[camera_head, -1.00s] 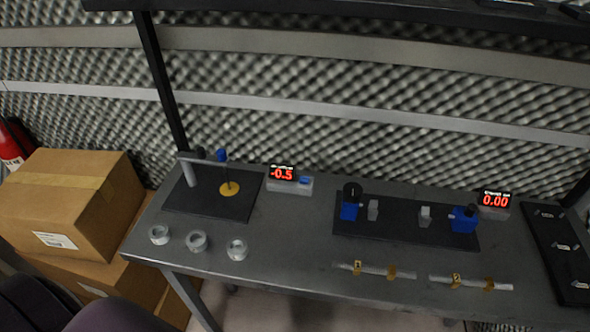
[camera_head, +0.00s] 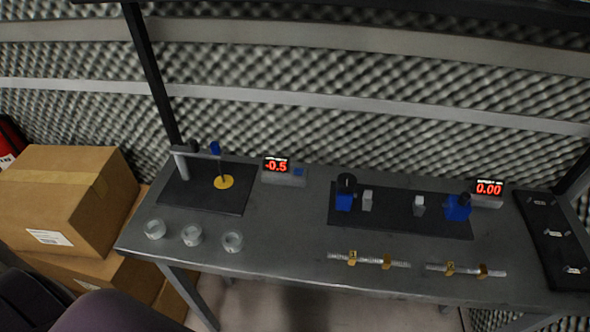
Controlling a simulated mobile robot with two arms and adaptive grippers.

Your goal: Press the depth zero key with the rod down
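The depth gauge stands on a black plate (camera_head: 180,196) at the left of the table. Its rod (camera_head: 222,168) hangs from an arm with a blue top, and its lower end meets a yellow disc (camera_head: 224,182). Just right of it, a grey box with a display (camera_head: 275,166) reads -0.5 in red. A blue key (camera_head: 298,172) sits on that box, right of the display. No gripper is near the key. Neither of my grippers shows in the head view.
A black plate (camera_head: 400,220) with blue blocks lies mid-right, by a display (camera_head: 489,188) reading 0.00. Two taped tubes (camera_head: 368,260) lie at the front edge. Cardboard boxes (camera_head: 66,200) stand left of the table.

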